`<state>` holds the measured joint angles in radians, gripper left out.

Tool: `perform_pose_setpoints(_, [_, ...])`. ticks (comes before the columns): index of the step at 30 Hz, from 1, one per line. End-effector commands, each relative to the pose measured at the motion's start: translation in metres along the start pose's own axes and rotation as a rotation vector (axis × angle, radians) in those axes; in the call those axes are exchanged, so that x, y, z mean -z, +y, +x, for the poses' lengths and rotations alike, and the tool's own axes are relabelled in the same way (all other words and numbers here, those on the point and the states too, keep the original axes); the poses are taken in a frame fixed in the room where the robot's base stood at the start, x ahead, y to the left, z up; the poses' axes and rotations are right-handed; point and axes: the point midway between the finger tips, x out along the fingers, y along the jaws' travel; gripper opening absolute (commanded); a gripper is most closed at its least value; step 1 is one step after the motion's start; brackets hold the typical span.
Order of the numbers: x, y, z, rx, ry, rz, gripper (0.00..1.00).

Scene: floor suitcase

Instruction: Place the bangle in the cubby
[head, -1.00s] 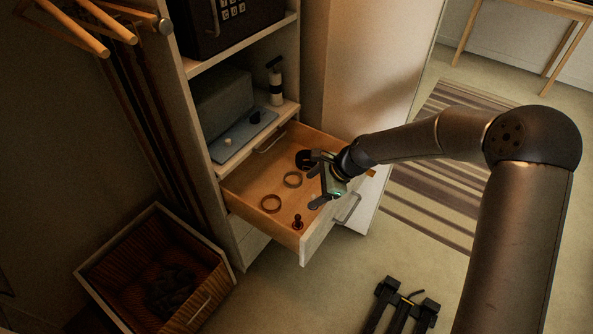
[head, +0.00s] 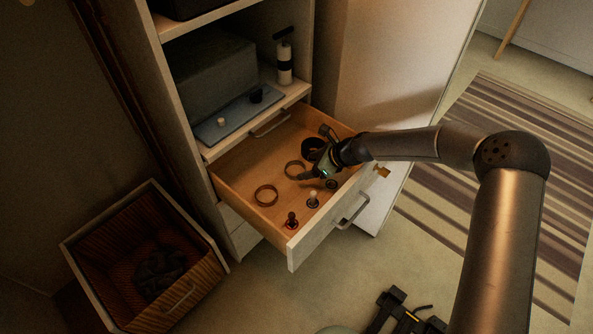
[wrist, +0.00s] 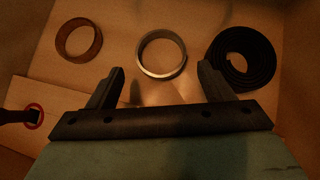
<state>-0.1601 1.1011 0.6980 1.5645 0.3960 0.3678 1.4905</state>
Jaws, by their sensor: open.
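Two rings that could be the bangle lie flat in the open drawer. One is a pale metal ring (head: 286,172), centred just beyond my fingertips in the wrist view (wrist: 143,62). The other is a reddish-brown ring (head: 257,196), left of it in the wrist view (wrist: 63,45). My gripper (head: 316,158) is open and empty over the drawer, its fingers (wrist: 162,78) pointing toward the pale ring and apart from it. The open shelf compartment (head: 256,121) above the drawer may be the cubby; I cannot tell for certain.
A dark coiled belt (wrist: 243,64) lies right of the pale ring. Small knobbed pieces (head: 292,221) stand near the drawer front (head: 310,240). The compartment holds a grey box (head: 210,82), blue tray (head: 232,122) and pump bottle (head: 284,62).

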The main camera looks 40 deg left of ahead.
Motion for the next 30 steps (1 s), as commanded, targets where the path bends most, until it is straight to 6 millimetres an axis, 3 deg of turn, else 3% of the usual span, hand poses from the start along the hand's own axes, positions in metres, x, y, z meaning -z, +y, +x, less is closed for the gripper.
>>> perform_pose_setpoints(9, [0.002,0.000,0.044,-0.001,-0.001,-0.001,0.74])
perform_pose_setpoints(16, [0.001,-0.001,0.047,0.001,0.000,-0.001,0.74])
perform_pose_setpoints(17, [0.001,-0.001,0.047,0.001,0.000,-0.001,0.71])
perform_pose_setpoints(20, [0.001,-0.001,0.047,0.001,0.000,-0.001,0.44])
perform_pose_setpoints(21, [0.001,-0.001,0.047,0.001,0.000,-0.001,0.41])
perform_pose_setpoints(30, [0.000,-0.001,0.045,0.001,0.000,-0.002,0.37])
